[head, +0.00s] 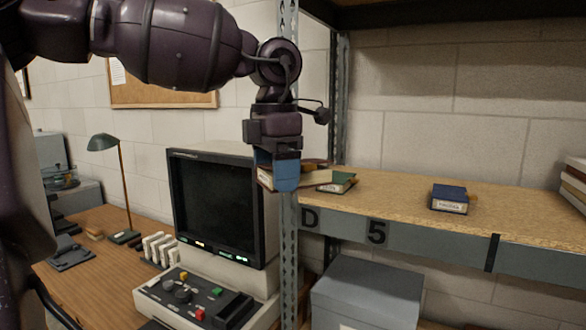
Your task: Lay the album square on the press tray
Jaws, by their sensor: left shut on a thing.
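My left gripper (278,180) hangs down at the middle of the head view, at the left end of the wooden shelf. Its blue fingers are shut on a flat, book-like thing with pale page edges, which I take as the album (313,180). The fingers hide part of it. It looks about level, near the shelf board; I cannot tell whether it touches the board. I cannot make out the press tray for certain. My right gripper is not in view.
A green book (338,183) and a blue box-like book (450,198) lie on the shelf (400,190). A grey post (288,230) stands at its left end. A monitor (215,205), control console (200,300) and desk lamp (122,185) stand on the desk. A grey box (366,290) sits below.

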